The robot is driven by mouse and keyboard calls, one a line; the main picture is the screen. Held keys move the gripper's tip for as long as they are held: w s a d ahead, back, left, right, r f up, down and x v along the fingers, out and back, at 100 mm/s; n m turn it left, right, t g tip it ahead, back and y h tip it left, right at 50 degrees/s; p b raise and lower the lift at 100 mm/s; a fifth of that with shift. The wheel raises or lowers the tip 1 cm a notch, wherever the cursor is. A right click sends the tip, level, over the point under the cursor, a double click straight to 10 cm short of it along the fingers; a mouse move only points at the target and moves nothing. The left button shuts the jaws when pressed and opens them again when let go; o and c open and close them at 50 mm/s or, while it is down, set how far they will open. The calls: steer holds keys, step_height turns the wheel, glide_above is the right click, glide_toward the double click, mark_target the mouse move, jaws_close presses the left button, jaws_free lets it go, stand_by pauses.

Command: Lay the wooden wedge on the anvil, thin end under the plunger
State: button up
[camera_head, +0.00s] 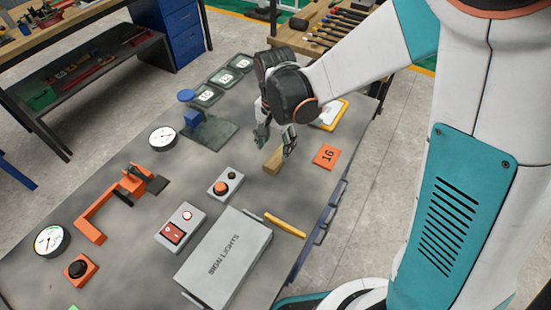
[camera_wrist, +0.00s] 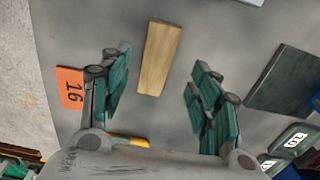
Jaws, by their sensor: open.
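The wooden wedge (camera_head: 273,162) is a light-brown block lying on the grey table. In the wrist view the wedge (camera_wrist: 160,57) lies lengthwise ahead of the gap between my fingers; I cannot tell which end is thin. My gripper (camera_head: 276,147) is open and empty, pointing down close above the wedge, with fingers spread to its two sides. It also shows in the wrist view (camera_wrist: 160,82). A blue block with a round blue top (camera_head: 188,112) stands at a dark green plate (camera_head: 222,132). An orange C-shaped frame (camera_head: 98,212) lies farther left. I cannot tell which is the anvil and plunger.
An orange card marked 16 (camera_head: 326,156) lies right of the wedge. A control box with an orange button (camera_head: 225,184), a yellow bar (camera_head: 285,225) and a grey SIGN LIGHTS case (camera_head: 226,257) lie nearer. A dial gauge (camera_head: 163,138) stands left. Bare table surrounds the wedge.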

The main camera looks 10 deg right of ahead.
mark_target(276, 159)
step_height(276, 159, down, 6)
steer(key=shift+d+r+b, duration=0.1)
steer(key=shift+r+b, duration=0.05)
steer(key=shift+b, duration=1.05)
steer(key=shift+r, duration=0.1)
steer(key=c, duration=1.1)
